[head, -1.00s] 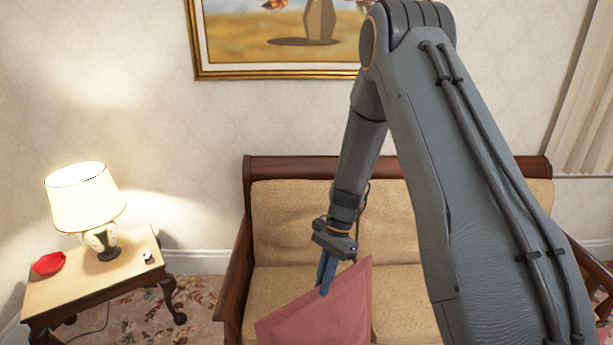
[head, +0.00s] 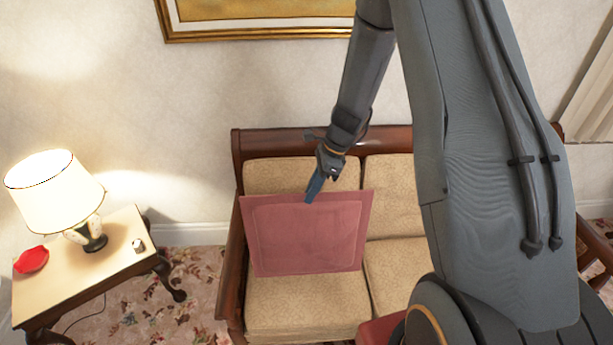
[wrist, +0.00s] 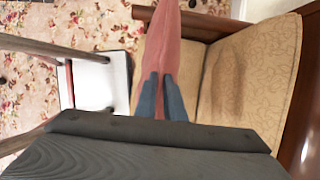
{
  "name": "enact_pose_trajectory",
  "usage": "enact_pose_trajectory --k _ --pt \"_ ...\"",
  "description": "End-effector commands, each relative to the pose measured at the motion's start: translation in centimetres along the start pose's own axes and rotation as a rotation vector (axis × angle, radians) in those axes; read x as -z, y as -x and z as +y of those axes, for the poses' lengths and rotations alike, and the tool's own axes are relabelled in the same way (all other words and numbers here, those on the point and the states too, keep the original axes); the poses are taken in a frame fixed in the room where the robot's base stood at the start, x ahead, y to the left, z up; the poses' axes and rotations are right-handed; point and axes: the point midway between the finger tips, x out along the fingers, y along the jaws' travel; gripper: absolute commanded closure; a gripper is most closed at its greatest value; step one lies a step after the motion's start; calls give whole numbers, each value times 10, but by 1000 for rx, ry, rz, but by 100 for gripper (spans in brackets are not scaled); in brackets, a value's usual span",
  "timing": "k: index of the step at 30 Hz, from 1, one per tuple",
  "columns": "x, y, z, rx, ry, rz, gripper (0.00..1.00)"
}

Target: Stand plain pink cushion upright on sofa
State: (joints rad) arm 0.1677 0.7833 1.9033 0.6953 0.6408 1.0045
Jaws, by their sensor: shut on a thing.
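The plain pink cushion (head: 306,238) is a flat square held on edge, its broad face toward the head camera. It is over the left half of the sofa (head: 305,305), in front of the tan back. My gripper (head: 311,195) is shut on the middle of its top edge. In the wrist view, the blue fingers of my gripper (wrist: 162,98) pinch the cushion (wrist: 177,45), seen edge-on beside the sofa's tan upholstery (wrist: 245,75). I cannot tell whether its lower edge touches the seat.
A side table (head: 135,228) with a lit lamp (head: 58,190) and a red dish (head: 31,261) stands left of the sofa. A red item (head: 380,330) shows partly behind my arm. A gold-framed picture (head: 265,32) hangs above. The front left seat is bare.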

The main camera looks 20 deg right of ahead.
Motion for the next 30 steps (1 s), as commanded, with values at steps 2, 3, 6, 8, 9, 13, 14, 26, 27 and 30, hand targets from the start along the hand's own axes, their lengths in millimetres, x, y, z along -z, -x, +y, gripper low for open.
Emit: enact_pose_trajectory --k 2,3,6,8,9,13,14,26,27,30 --pt "0 2 -1 5 -7 -1 100" --pt "0 1 -2 6 -9 -1 100" --pt "2 -3 -7 7 -10 -1 100" --pt "4 -7 -11 8 -9 -1 100" --pt "5 -10 -14 8 -8 -1 100" --pt "9 -20 -27 8 -8 -1 100" --pt "10 -22 -29 8 -8 -1 100" --pt "22 -52 -66 6 -6 -1 100" --pt "23 -56 -69 6 -5 -1 100" --pt "26 -63 -78 6 -5 0 100"
